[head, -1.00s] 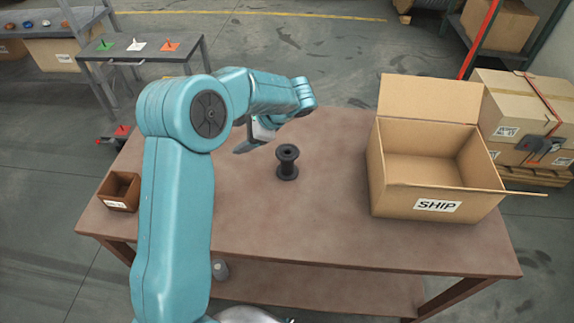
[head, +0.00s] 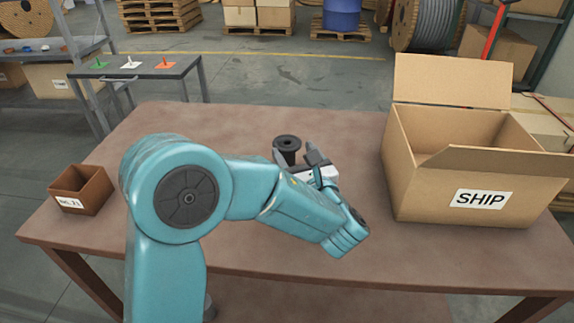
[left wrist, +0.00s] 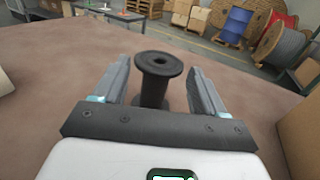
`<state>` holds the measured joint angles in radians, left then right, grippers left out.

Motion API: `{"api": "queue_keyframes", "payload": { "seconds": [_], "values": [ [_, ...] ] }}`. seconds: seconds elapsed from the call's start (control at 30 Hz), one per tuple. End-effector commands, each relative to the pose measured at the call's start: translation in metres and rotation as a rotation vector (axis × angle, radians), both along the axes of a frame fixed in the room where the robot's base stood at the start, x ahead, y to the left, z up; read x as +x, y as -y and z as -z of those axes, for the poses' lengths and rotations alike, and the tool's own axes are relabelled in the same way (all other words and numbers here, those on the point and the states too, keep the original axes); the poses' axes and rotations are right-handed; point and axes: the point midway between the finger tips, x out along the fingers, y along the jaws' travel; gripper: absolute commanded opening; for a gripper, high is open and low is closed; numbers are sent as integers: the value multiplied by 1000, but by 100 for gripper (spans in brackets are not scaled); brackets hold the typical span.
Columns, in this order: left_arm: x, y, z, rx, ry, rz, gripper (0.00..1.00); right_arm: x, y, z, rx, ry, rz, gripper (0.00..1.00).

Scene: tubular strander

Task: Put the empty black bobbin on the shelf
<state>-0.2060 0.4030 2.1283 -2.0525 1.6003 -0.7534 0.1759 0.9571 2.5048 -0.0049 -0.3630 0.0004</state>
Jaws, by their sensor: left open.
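The empty black bobbin (head: 287,147) stands upright on the brown table (head: 262,122), a little behind my left gripper in the head view. In the left wrist view the bobbin (left wrist: 157,72) stands between the two open fingers, toward their tips, with a gap on each side. My left gripper (head: 297,156) is open and points away from me at the bobbin; its fingers also show in the left wrist view (left wrist: 158,82). The bobbin's lower part is partly hidden by the gripper in the head view. My right gripper is not in view. A shelf rack (head: 60,55) stands at the far left.
An open cardboard box marked SHIP (head: 482,198) stands on the table's right side. A small brown bin (head: 80,189) is at the left. A small dark table (head: 135,72) with green, white and orange pieces stands behind. The table's back middle is clear.

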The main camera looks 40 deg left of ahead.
Motion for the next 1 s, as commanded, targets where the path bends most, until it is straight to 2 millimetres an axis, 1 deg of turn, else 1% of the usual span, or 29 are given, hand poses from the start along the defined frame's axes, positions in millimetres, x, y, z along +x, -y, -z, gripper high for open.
{"api": "queue_keyframes", "payload": {
  "seconds": [0.03,0.2,0.27,0.47,0.63,0.73,0.83,1.0],
  "values": [
    [0,0,18,2,-7,0,71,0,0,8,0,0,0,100],
    [0,0,54,0,-4,0,71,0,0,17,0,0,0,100],
    [6,-11,48,-2,3,-6,71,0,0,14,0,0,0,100],
    [15,-25,48,-1,2,-3,71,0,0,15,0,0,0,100],
    [29,-48,48,-1,2,-6,71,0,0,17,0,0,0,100],
    [36,-59,47,-1,2,-5,71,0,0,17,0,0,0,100],
    [40,-64,47,-1,-1,-2,71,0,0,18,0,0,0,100],
    [40,-64,47,0,0,-1,71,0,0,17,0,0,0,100]
  ]
}}
